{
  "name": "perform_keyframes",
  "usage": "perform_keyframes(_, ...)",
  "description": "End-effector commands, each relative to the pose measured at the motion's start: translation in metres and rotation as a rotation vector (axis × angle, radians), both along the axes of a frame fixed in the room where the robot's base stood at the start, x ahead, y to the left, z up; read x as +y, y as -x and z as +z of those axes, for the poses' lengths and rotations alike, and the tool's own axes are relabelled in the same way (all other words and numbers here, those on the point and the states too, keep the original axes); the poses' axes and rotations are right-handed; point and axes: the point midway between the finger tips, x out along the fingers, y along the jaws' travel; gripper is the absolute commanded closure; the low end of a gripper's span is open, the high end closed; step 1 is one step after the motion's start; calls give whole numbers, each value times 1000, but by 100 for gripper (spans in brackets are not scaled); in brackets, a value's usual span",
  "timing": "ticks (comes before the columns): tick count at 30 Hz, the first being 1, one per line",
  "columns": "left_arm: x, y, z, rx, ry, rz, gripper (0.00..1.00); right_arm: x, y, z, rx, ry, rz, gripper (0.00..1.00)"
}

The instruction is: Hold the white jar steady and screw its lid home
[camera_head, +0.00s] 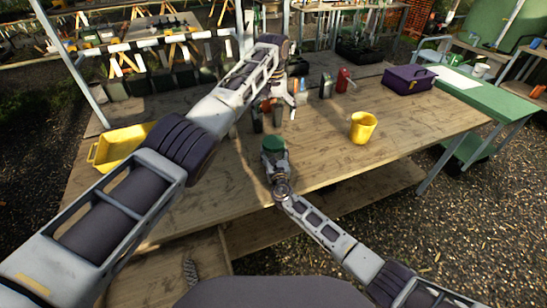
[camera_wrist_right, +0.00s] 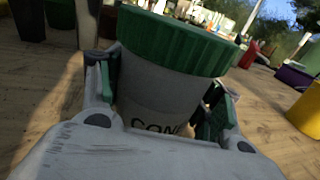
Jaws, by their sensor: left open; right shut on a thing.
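The white jar (camera_wrist_right: 160,90) stands upright between the fingers of my right gripper (camera_wrist_right: 157,98), which is shut on its body; part of dark lettering shows low on it. The green lid (camera_wrist_right: 185,38) sits on top of the jar, and the lid also shows in the head view (camera_head: 273,143). How tightly the lid is seated cannot be told. My left gripper (camera_head: 267,118) is open and empty, pointing down over the table just beyond the lid and apart from it. The jar body is mostly hidden in the head view by my right gripper.
On the wooden table (camera_head: 330,165) stand a yellow cup (camera_head: 363,127), a red bottle (camera_head: 343,80), a grey container (camera_head: 326,86) and a purple box (camera_head: 409,79). A yellow bin (camera_head: 118,145) is at the left, partly behind my left arm. The table's front right is clear.

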Motion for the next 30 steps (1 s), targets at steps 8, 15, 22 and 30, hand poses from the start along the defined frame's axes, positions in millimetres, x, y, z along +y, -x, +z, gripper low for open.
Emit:
perform_keyframes(8,0,0,0,0,0,0,0,0,0,0,0,0,0,10)
perform_keyframes(15,0,0,0,0,0,0,0,0,0,0,0,0,0,10)
perform_keyframes(22,0,0,0,0,0,0,0,0,2,0,0,-1,0,10)
perform_keyframes(30,0,0,0,0,0,0,0,-3,16,-1,1,0,0,10)
